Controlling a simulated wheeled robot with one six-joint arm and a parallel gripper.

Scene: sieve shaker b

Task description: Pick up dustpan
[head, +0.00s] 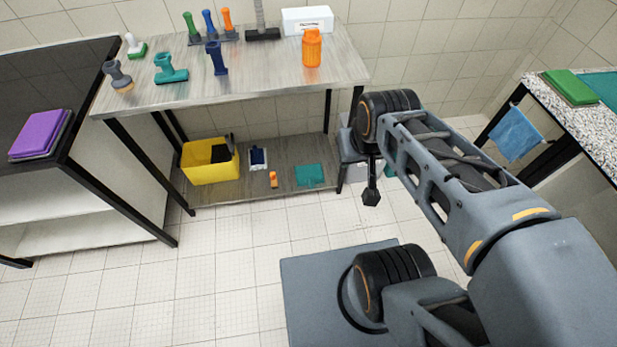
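No thing can be named for sure as the dustpan. A small white and dark blue item (258,158), possibly the dustpan, lies on the lower shelf of the grey table. A yellow bin (208,168) to its left holds a black item (221,153) with a handle sticking up, too small to identify. My gripper (371,196) hangs over the floor to the right of the shelf, apart from these things. It is small and dark here, partly hidden by my arm, and its finger opening does not show.
The lower shelf (225,187) also holds a small orange item (273,179) and a teal cloth (310,174). Stamp-like tools, an orange bottle (312,48) and a white box (307,20) stand on the tabletop. Table legs frame the shelf. The tiled floor (220,270) in front is clear.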

